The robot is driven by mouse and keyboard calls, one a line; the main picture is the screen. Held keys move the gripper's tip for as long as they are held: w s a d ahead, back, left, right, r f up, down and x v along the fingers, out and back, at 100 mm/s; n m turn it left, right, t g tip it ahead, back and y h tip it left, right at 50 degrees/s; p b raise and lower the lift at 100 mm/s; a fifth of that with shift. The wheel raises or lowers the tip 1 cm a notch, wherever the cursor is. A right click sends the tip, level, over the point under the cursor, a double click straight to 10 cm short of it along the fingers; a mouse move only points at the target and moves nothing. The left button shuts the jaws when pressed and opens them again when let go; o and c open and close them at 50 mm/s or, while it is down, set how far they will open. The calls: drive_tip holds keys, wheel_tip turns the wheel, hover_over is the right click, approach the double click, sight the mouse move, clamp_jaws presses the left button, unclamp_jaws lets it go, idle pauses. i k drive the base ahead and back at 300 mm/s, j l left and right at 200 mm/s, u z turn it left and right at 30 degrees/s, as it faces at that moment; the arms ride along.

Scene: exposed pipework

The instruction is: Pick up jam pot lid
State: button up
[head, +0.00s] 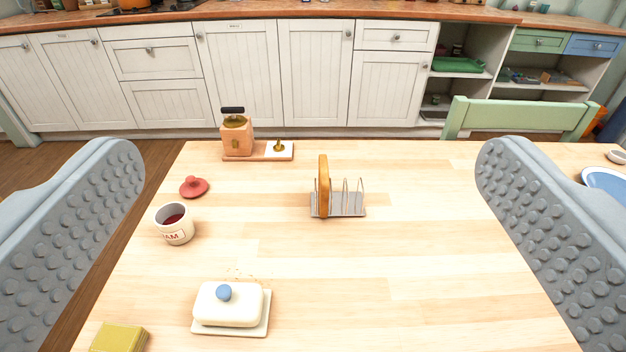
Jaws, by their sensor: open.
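The jam pot lid (194,187) is a small red disc with a knob, lying on the wooden table near its left edge. The jam pot (175,224) is a white cup marked "AM" in the visible part of its label, with dark red jam inside. It stands uncovered just in front of the lid. My gripper (310,205) is open and empty, its two grey studded fingers at the left and right sides of the picture. The lid lies between the fingers in the picture, closer to the left one, and appears farther away than they are.
A toast rack (352,208) holding one slice stands mid-table. A covered butter dish (229,305) is at the front, with a yellow block (119,338) beside it. A wooden grinder-like item (237,137) stands at the back. A green chair (520,118) is beyond the table. The table's right half is mostly clear.

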sight(193, 186)
drive_tip(key=u, duration=0.7)
